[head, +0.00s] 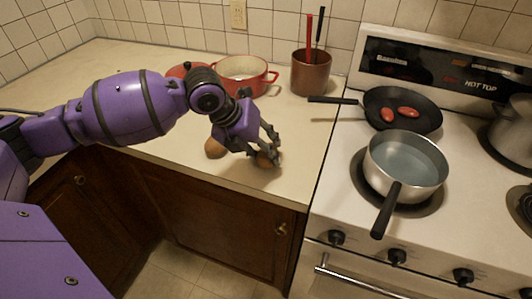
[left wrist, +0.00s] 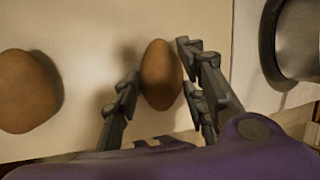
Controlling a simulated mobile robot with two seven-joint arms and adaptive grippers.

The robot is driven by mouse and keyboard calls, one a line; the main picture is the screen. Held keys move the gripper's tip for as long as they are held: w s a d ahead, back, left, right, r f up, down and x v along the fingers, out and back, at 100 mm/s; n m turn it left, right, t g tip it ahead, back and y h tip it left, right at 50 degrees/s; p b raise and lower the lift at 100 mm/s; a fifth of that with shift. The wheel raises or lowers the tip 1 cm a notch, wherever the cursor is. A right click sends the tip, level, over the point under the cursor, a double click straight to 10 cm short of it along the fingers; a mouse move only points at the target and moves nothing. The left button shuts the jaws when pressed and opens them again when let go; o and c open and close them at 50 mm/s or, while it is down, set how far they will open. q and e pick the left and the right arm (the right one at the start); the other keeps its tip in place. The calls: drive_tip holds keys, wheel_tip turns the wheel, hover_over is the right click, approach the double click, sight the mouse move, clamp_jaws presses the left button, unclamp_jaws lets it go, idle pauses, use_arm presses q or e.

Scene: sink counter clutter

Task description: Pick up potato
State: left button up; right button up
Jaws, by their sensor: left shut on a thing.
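A brown potato (left wrist: 161,75) stands between the fingers of my left gripper (left wrist: 160,95) in the left wrist view. In the head view my left gripper (head: 273,148) is low over the counter near its front edge, shut on this potato (head: 264,159), which the fingers partly hide. I cannot tell whether the potato still touches the counter. A second brown potato (head: 214,148) lies on the counter to the left of the gripper, and it also shows at the left in the left wrist view (left wrist: 27,91). My right gripper is not in view.
A red pot (head: 272,77) and a brown utensil holder (head: 311,75) stand at the back of the counter. On the stove to the right are a black pan (head: 425,121) with red items and a saucepan (head: 440,180) of water, its handle pointing forward.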

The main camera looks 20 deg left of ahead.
sight(263, 152)
use_arm(q)
drive_tip(key=shift+r, duration=0.25)
clamp_jaws()
drive_tip(key=r, duration=0.3)
drive_tip(key=shift+s+d+r, duration=0.15)
drive_tip(key=shift+s+r, duration=0.1)
drive_tip(key=s+d+r+p, duration=0.1)
drive_tip(key=s+d+r, duration=0.5)
drive_tip(key=s+r, duration=0.45)
drive_tip(key=w+d+r+p, duration=0.2)
drive_tip(key=w+d, duration=0.6)
drive_tip(key=d, duration=0.3)
drive_tip(key=w+d+r+p, duration=0.2)
drive_tip(key=w+d, duration=0.6)
drive_tip(key=d, duration=0.3)
drive_tip(key=shift+d+r, duration=0.2)
drive_tip(key=shift+r, duration=0.05)
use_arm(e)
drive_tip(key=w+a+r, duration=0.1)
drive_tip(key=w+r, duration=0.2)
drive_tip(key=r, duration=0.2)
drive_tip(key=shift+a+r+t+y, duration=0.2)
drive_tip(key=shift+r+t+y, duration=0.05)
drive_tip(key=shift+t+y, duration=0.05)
